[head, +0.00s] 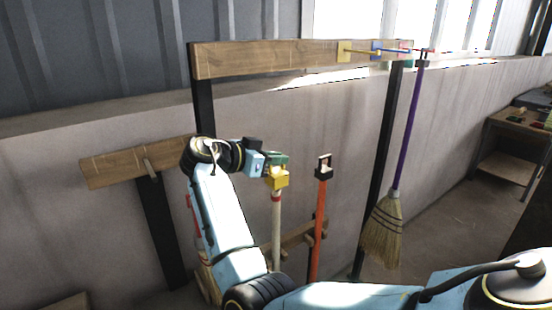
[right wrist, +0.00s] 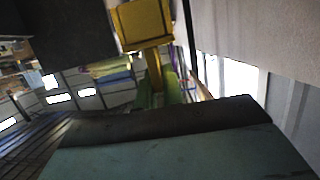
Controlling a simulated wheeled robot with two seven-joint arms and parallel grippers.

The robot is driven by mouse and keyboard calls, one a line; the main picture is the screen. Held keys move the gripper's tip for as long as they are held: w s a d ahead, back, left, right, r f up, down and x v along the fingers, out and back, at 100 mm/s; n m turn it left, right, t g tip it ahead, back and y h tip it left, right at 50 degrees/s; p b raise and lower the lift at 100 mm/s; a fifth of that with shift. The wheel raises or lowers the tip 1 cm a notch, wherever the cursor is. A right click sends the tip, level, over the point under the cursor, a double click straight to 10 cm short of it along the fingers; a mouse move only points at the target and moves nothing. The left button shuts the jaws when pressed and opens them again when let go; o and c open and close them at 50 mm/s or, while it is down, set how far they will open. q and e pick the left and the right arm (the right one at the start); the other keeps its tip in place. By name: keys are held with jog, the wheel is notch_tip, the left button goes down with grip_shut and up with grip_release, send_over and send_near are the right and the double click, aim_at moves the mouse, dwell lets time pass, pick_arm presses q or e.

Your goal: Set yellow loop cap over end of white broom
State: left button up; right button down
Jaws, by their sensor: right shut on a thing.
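My right gripper (head: 271,163) is shut on the yellow loop cap (head: 278,181), at the top of the white broom's handle. In the right wrist view the cap shows as a yellow block (right wrist: 145,25) with a yellow stem below it. The white broom (head: 276,235) stands upright, with a red band near its top end. The cap appears directly above or on that end; I cannot tell whether it is seated over it. My arm and the stand hide the broom's lower part. My left gripper is not in view.
An orange-red handle (head: 319,230) with a black cap stands close to the right. A wooden rail (head: 270,60) carries yellow, blue and red hooks. A purple broom (head: 405,140) hangs at its right end. A lower wooden board (head: 120,165) is at left. A workbench (head: 508,148) stands far right.

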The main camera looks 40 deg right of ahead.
aim_at(275, 172)
jog(key=shift+a+f+b, duration=0.1)
jog(key=shift+b, duration=0.25)
dwell(0.4)
jog(key=shift+f+b, duration=1.15)
jog(key=shift+f, duration=0.35)
jog(key=c, duration=1.5)
grip_release()
jog(key=shift+o, duration=0.2)
jog(key=shift+r, duration=0.15)
jog(key=shift+r+p, duration=2)
jog(key=shift+r, duration=1.45)
jog(key=shift+f, duration=0.15)
